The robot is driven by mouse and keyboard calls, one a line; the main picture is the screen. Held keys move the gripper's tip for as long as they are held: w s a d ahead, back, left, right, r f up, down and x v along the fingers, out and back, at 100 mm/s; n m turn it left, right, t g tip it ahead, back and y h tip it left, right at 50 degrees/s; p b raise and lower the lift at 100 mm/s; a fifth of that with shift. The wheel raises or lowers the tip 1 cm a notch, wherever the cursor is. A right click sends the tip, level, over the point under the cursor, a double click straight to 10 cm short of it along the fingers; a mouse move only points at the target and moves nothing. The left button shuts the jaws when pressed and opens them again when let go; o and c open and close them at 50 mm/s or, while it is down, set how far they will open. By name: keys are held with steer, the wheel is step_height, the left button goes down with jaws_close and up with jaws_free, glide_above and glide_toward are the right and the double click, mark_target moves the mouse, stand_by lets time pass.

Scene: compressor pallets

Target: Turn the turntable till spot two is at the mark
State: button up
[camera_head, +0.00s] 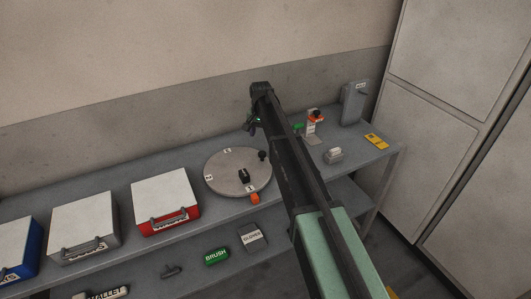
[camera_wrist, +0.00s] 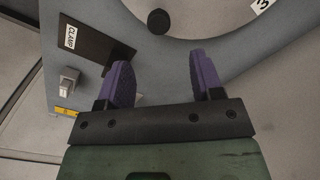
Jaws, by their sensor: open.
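The round grey turntable (camera_head: 222,168) lies on the upper shelf of the bench, with small white number labels near its rim, too small to read surely in the head view. A black knob (camera_head: 262,155) stands at its right edge, and a dark block (camera_head: 243,175) sits on it. An orange piece (camera_head: 255,198) is at its front edge; I cannot tell whether this is the mark. In the wrist view, part of the turntable (camera_wrist: 210,18), the black knob (camera_wrist: 158,21) and a label reading 3 (camera_wrist: 262,5) show. My gripper (camera_wrist: 160,62) is open and empty, apart from the knob.
Red (camera_head: 166,205), grey (camera_head: 84,230) and blue (camera_head: 18,250) boxes stand to the left. BRUSH (camera_head: 216,256) and GLOVES (camera_head: 252,237) items are in front. Small devices stand on the right end.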

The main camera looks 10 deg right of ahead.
mark_target(262, 153)
step_height(262, 153, down, 10)
steer(key=b, duration=0.9)
steer(key=shift+d+f, duration=0.1)
steer(key=shift+f, duration=0.1)
steer(key=shift+r, duration=0.1)
jaws_close()
